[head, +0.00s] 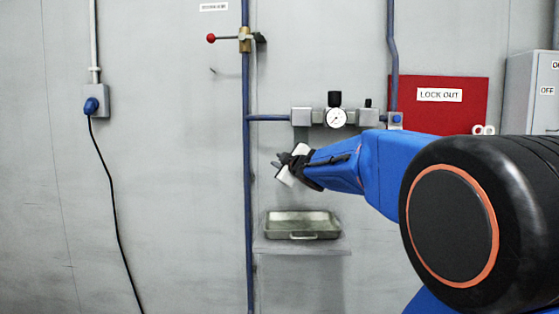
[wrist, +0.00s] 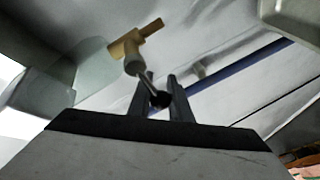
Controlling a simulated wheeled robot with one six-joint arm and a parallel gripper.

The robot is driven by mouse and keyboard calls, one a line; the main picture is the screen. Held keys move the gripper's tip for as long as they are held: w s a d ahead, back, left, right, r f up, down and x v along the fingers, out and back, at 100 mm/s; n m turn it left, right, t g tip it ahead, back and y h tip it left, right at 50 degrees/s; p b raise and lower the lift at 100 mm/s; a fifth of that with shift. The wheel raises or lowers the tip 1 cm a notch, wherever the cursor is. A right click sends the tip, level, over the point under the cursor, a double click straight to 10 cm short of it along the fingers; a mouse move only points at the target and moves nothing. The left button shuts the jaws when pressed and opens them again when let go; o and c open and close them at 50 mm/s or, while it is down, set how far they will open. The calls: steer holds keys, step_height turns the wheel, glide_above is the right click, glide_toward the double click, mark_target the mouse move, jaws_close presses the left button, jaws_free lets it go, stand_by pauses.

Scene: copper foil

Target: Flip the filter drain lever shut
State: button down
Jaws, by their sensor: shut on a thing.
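My gripper (head: 281,164) is in front of the wall, below the air filter unit (head: 301,117). In the wrist view its two fingers (wrist: 160,96) are closed around the dark knob of the filter drain lever (wrist: 147,79). The lever is a thin metal rod running from a brass-coloured drain valve (wrist: 128,47), next to a clear, see-through bowl (wrist: 82,78). In the head view the lever and valve cannot be made out around my gripper.
A metal tray (head: 302,236) sits on a small shelf below my gripper. A pressure gauge (head: 336,118) is above. A blue vertical pipe (head: 246,190) runs to the left, with a red-knobbed valve handle (head: 211,38) higher up. A red lockout board (head: 440,115) is at right.

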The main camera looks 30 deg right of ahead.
steer(key=shift+f+n+g, duration=0.3)
steer(key=shift+f+n, duration=0.05)
steer(key=shift+n, duration=0.15)
steer(key=c, duration=1.6)
jaws_free()
steer(key=s, duration=0.5)
steer(key=s+a+r, duration=0.1)
steer(key=s, duration=0.5)
steer(key=s+a, duration=0.1)
steer(key=s, duration=0.5)
steer(key=shift+a+r, duration=0.15)
steer(key=shift+r, duration=0.15)
steer(key=shift+s, duration=0.1)
